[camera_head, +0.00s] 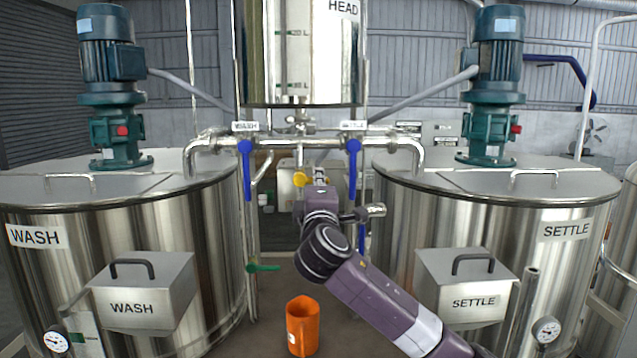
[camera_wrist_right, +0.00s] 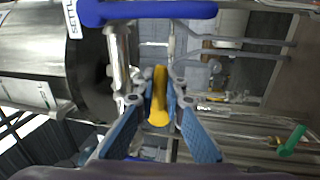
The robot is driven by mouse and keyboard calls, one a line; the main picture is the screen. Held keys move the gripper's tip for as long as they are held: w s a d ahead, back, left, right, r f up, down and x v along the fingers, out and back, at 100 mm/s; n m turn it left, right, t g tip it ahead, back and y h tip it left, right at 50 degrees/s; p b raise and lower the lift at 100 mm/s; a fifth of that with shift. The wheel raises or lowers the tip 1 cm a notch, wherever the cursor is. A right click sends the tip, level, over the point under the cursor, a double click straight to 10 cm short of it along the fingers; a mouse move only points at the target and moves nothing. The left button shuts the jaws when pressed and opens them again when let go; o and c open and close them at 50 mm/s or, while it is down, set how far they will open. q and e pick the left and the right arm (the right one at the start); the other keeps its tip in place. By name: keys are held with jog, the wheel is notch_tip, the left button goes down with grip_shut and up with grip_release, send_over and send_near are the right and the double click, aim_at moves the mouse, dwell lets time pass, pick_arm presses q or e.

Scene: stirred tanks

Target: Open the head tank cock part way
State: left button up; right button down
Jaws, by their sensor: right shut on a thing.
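The head tank (camera_head: 303,75) hangs at the top centre of the head view, with a pipe running down from it. Its cock has a yellow handle (camera_head: 300,180), seen in part beside my right gripper (camera_head: 319,176). In the right wrist view the yellow handle (camera_wrist_right: 158,112) lies between the two blue-padded fingers of my right gripper (camera_wrist_right: 160,98), which is shut on it. My right arm hides some of the pipe and valve in the head view. My left gripper is not in view.
Blue handles hang down under the WASH label (camera_head: 246,165) and the SETTLE label (camera_head: 354,165), flanking my gripper. The wash tank (camera_head: 215,230) stands left, the settle tank (camera_head: 395,220) right. A green handle (camera_head: 263,267) and an orange jug (camera_head: 302,327) are low in the middle.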

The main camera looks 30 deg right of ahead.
jog(key=f+m+b, duration=0.1)
jog(key=m+b, duration=0.2)
jog(key=shift+a+f+g+h+b, duration=0.15)
jog(key=shift+f+g+h+b, duration=0.15)
jog(key=shift+f+h, duration=0.1)
jog(key=shift+w+m+b, duration=0.1)
jog(key=shift+m+b, duration=0.45)
jog(key=shift+m, duration=0.65)
jog(key=c, duration=2)
grip_release()
jog(key=shift+r, duration=0.1)
jog(key=shift+o, duration=0.2)
jog(key=v, duration=1.2)
jog(key=shift+a, duration=0.2)
